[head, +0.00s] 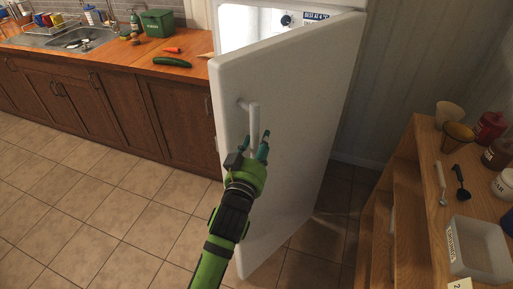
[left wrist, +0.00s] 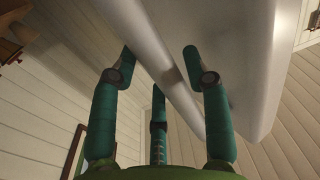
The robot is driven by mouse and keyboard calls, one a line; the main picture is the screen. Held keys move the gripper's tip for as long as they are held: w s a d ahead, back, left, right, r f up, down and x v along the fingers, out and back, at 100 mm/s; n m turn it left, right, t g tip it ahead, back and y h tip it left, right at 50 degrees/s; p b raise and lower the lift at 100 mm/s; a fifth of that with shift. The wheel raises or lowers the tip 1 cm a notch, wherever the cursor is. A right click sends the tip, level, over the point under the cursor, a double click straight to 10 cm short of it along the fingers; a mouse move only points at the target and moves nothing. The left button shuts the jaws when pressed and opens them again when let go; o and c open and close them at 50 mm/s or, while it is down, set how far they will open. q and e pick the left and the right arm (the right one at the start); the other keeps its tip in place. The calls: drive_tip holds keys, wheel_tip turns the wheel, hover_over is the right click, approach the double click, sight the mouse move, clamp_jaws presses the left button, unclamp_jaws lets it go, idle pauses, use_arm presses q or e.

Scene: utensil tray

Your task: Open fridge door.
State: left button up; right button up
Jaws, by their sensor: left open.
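The white fridge door (head: 300,110) stands open, swung out toward me, and the lit inside of the fridge (head: 248,27) shows behind its top edge. A white bar handle (head: 254,118) is on the door's face near its left side. My left gripper (head: 254,145) is at the lower end of the handle, with its fingers spread. In the left wrist view, the green fingers (left wrist: 165,65) are apart, with the white handle (left wrist: 150,45) running between them and the door (left wrist: 225,60) behind. I cannot tell whether any finger touches the handle. My right gripper is not in view.
A wooden counter (head: 130,55) with a sink, a cucumber (head: 172,62) and a green box (head: 157,22) is left of the fridge. A wooden shelf unit (head: 425,200) with a clear bin (head: 478,248), cups and jars stands at right. Tiled floor (head: 90,200) at left is clear.

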use_arm(q)
drive_tip(key=shift+s+f, duration=0.1)
drive_tip(key=shift+f, duration=0.2)
drive_tip(key=v, duration=1.1)
drive_tip(key=shift+s, duration=0.4)
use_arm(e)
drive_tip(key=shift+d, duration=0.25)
use_arm(q)
drive_tip(key=shift+r, duration=0.1)
drive_tip(key=shift+c, duration=0.4)
